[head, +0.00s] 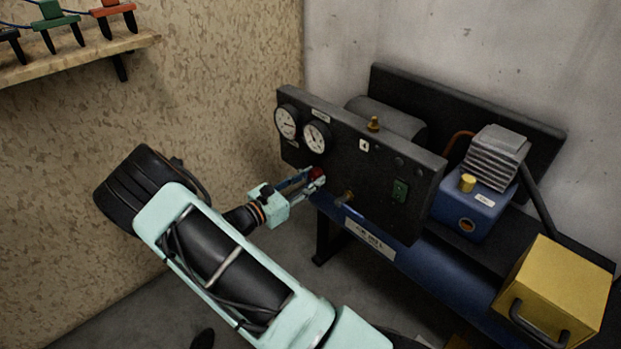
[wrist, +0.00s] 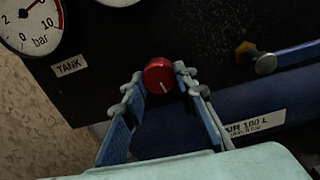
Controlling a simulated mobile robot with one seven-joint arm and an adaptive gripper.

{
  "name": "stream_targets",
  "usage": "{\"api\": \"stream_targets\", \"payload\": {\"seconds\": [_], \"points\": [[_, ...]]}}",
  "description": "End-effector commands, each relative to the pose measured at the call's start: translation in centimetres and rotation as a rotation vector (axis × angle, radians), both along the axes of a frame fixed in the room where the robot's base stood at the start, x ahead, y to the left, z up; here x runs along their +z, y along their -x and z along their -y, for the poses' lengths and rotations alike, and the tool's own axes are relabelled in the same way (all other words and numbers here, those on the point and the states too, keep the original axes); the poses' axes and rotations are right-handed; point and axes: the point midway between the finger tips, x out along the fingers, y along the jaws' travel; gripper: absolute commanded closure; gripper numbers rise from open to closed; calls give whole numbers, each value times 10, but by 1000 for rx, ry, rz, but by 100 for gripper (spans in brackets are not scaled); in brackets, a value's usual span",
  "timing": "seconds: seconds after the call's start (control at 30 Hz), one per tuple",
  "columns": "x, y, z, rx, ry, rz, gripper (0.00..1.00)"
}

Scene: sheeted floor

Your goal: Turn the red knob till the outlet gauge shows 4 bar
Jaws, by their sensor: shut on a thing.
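The red knob (head: 317,174) is low on the front of the black panel (head: 335,150). In the wrist view the knob (wrist: 158,75) shows a white pointer mark at its lower right. My gripper (wrist: 158,80) is shut on it, one fingertip on each side; in the head view my gripper (head: 312,180) reaches it from the left. Two round gauges sit above: a left one (head: 287,121) and a right one (head: 316,137). The wrist view shows the left gauge (wrist: 30,22) labelled TANK. The other gauge is almost wholly cut off there, and its reading is too small to tell in the head view.
A brass fitting (wrist: 265,62) is right of the knob. A blue tank (head: 370,234) lies below. A yellow box (head: 556,290) stands at right; a wooden shelf (head: 75,59) is upper left.

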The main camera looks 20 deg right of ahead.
Motion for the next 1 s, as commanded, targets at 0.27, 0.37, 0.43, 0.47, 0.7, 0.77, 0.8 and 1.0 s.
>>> {"api": "stream_targets", "payload": {"seconds": [0.27,0.37,0.43,0.47,0.7,0.77,0.8,1.0], "points": [[-1,0,0,0,-2,-2,70],[-1,0,0,0,-1,-2,59],[-1,0,0,0,-1,-3,56],[-1,0,0,0,-1,-3,56],[0,1,-2,1,0,-2,56],[0,2,-6,2,0,-2,56],[-1,3,-11,3,-1,-3,56],[-1,18,-47,5,-2,-3,56]]}}
